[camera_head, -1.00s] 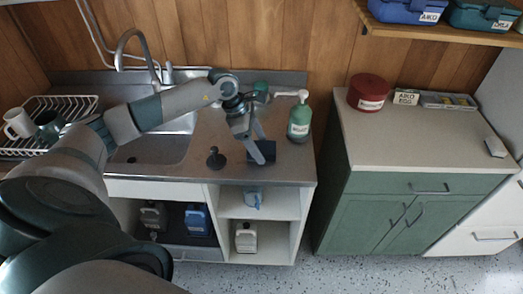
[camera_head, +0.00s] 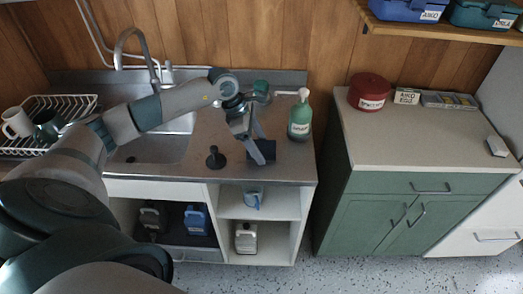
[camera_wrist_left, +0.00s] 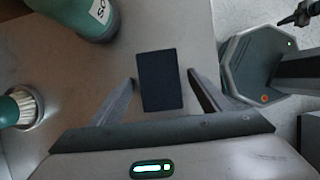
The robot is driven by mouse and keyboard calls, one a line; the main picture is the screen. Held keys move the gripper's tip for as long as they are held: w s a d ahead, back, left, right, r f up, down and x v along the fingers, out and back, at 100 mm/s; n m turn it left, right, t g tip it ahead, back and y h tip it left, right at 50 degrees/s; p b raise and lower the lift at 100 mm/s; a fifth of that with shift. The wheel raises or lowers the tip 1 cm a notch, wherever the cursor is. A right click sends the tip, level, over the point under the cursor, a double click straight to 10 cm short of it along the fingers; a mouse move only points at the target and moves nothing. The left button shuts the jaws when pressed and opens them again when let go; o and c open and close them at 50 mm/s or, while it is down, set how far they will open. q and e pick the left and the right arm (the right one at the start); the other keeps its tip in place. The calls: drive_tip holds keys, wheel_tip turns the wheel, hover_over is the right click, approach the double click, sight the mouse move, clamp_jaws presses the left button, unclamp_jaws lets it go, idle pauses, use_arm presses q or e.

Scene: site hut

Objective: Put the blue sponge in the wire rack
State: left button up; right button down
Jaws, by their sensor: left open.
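The blue sponge (camera_head: 264,149), a dark blue block, lies on the steel counter right of the sink. In the left wrist view the sponge (camera_wrist_left: 160,80) lies ahead of and between the two fingers. My left gripper (camera_head: 266,158) is open above the sponge and partly covers it in the head view; its fingers (camera_wrist_left: 162,80) stand apart on either side. I cannot tell the exact height between fingers and sponge. The white wire rack (camera_head: 75,101) stands at the far left of the sink and holds mugs. My right gripper is not in view.
A green soap bottle (camera_head: 299,122) with a white pump stands right of the gripper. A dark plunger-shaped item (camera_head: 215,158) stands by the sink's edge. A green-handled brush (camera_wrist_left: 22,108) is near the gripper. The sink basin (camera_head: 150,150) lies between sponge and rack.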

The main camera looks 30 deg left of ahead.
sight(265, 146)
use_arm(q)
drive_tip(key=shift+c, duration=0.6)
drive_tip(key=c, duration=1.1)
drive_tip(key=shift+r, duration=0.1)
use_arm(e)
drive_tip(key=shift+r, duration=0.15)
